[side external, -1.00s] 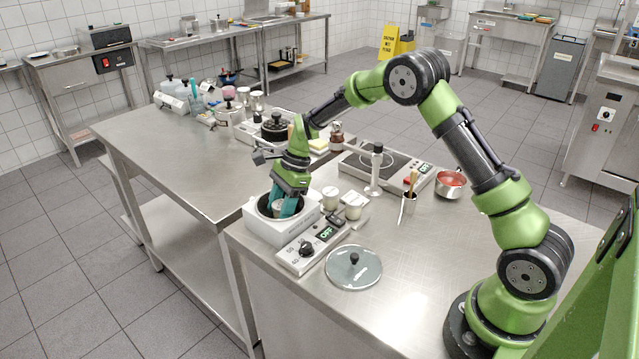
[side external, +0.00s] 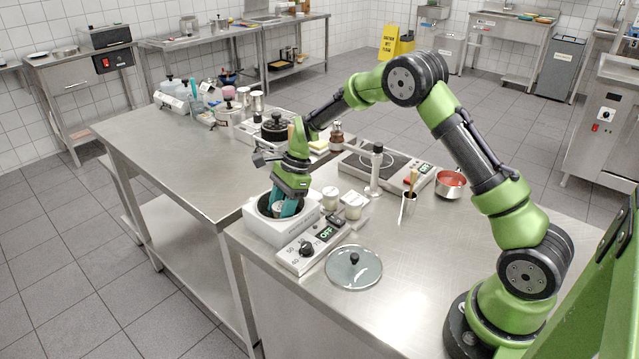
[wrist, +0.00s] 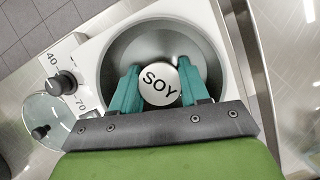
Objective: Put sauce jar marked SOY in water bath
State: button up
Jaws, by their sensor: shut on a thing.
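The sauce jar marked SOY (wrist: 159,84) shows its round white lid in the wrist view. My gripper (wrist: 160,88) is shut on it, with one teal finger on each side. The jar is inside the round well of the water bath (wrist: 96,58), within its rim. In the side view my gripper (side external: 283,208) reaches down into the white water bath (side external: 262,230), and its fingers hide most of the jar. Whether the jar touches the bottom of the well cannot be told.
The control box (side external: 312,248) with a dial and OFF display is in front of the bath. A glass lid (side external: 354,267) lies nearby. Two pale-lidded jars (side external: 330,198) stand right of the bath. An induction hob (side external: 385,166) and a red-filled pot (side external: 450,184) are farther right.

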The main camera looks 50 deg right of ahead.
jog(key=o, duration=1.5)
notch_tip(320, 180, up, 12)
jog(key=shift+f, duration=0.2)
dwell(0.4)
jog(key=s+r+n+t, duration=0.2)
jog(key=s+n, duration=0.3)
jog(key=s, duration=0.4)
jog(key=s+a+r+n+t+h, duration=0.1)
jog(key=s+r+n+t, duration=0.1)
jog(key=s+r+n, duration=0.3)
jog(key=s+a+r+n+t+h, duration=0.1)
jog(key=s+r+n+t, duration=0.1)
jog(key=s+n, duration=0.5)
jog(key=s+r, duration=0.1)
jog(key=s, duration=0.5)
jog(key=shift+s+r, duration=0.25)
jog(key=shift+r, duration=0.05)
